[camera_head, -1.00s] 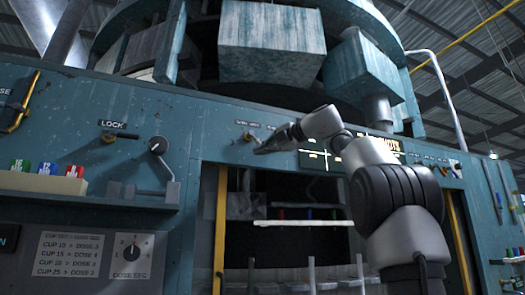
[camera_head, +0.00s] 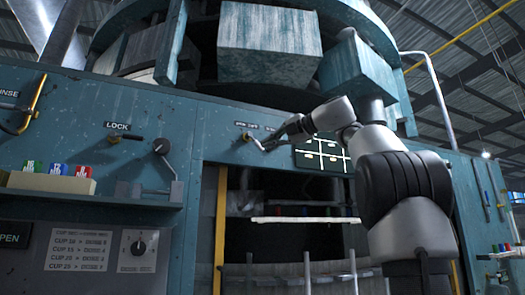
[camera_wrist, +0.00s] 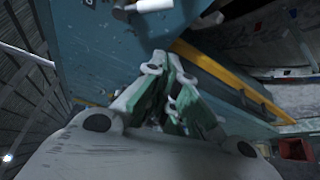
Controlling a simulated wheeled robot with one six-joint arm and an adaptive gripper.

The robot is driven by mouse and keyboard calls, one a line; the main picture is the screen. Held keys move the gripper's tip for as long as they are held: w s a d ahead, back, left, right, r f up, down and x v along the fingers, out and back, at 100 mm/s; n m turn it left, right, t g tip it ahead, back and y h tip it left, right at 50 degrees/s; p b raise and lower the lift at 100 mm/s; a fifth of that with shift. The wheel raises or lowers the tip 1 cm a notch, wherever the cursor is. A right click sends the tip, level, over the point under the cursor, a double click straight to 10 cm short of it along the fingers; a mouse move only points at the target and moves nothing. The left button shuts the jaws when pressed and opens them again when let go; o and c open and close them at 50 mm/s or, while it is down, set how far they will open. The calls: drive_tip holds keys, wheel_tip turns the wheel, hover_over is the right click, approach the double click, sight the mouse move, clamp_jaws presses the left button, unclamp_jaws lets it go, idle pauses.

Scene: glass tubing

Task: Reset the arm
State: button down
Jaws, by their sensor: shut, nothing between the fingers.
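My arm rises at the right of the head view, and my gripper (camera_head: 283,138) points left along the front of the blue machine. Its fingers are closed together, with nothing seen between them.
The blue machine front (camera_head: 90,110) fills most of the head view. Below my arm is a dark opening with a pale rail (camera_head: 304,219) and a yellow post (camera_head: 221,230).

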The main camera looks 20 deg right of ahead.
drive_tip(key=shift+s+d+r, duration=0.15)
drive_tip(key=shift+s+r, duration=0.05)
drive_tip(key=shift+s, duration=0.2)
drive_tip(key=shift+s+d+r, duration=0.15)
drive_tip(key=shift+s, duration=0.25)
drive_tip(key=shift+w, duration=0.1)
